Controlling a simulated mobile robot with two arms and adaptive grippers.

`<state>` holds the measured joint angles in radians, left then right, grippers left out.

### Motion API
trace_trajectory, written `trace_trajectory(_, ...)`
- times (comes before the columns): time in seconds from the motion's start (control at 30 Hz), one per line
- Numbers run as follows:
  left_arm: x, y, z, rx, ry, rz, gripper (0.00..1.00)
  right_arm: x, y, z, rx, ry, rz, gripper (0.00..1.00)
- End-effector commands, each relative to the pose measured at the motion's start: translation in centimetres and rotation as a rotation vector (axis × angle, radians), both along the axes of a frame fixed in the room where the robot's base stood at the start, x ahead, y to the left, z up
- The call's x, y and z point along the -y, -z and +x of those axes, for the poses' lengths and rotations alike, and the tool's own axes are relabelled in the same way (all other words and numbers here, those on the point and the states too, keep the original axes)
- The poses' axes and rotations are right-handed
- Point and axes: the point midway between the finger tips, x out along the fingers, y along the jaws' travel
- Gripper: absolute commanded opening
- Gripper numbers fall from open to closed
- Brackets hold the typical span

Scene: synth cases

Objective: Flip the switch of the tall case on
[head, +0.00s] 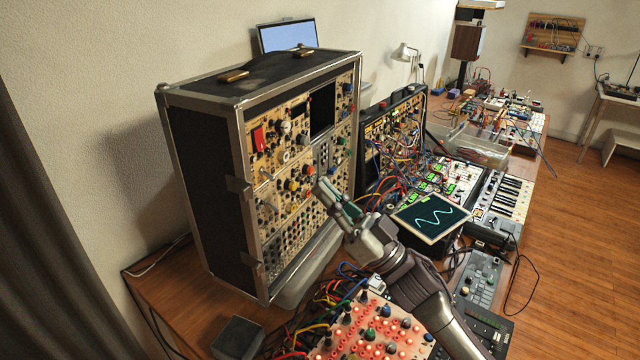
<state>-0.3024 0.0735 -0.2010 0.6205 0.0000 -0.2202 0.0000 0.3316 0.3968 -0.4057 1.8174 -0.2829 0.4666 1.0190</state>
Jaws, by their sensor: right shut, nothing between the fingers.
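The tall case (205,150) stands upright on the wooden table, black with metal edges. Its front panel holds many knobs and jacks. A red rectangular part (258,139), which may be the switch, sits at the panel's upper left; its position cannot be told. My right gripper (326,190) is shut and empty, its fingertips in front of the panel's right part, lower than the red part and to its right. Whether the fingertips touch the panel cannot be told. The gripper hides some of the panel's lower right. My left gripper is out of view.
An open smaller case with patch cables (395,130) stands right of the tall case. A screen with a green wave (432,217) is beside my right arm. A lit red-knobbed module (370,330) lies below it. A dark box (238,338) is at the front.

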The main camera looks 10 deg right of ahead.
Motion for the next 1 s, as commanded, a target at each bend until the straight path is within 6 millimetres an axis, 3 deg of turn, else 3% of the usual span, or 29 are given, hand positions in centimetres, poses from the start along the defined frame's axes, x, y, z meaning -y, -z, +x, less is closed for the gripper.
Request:
trace_trajectory(0.03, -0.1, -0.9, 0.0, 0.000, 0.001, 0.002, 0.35, -0.7, -1.3, 0.5, 0.004, -0.001, 0.004, 0.00)
trace_trajectory(0.33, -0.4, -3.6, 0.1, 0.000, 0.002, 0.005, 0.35, -4.8, -5.2, 3.5, 0.002, -0.001, 0.003, 0.00)
trace_trajectory(0.6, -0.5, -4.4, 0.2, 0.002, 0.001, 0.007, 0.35, -7.4, -4.4, 5.6, -0.001, 0.000, 0.002, 0.00)
trace_trajectory(1.0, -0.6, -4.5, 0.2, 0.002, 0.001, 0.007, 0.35, -7.9, -4.2, 5.9, 0.001, -0.001, 0.000, 0.00)
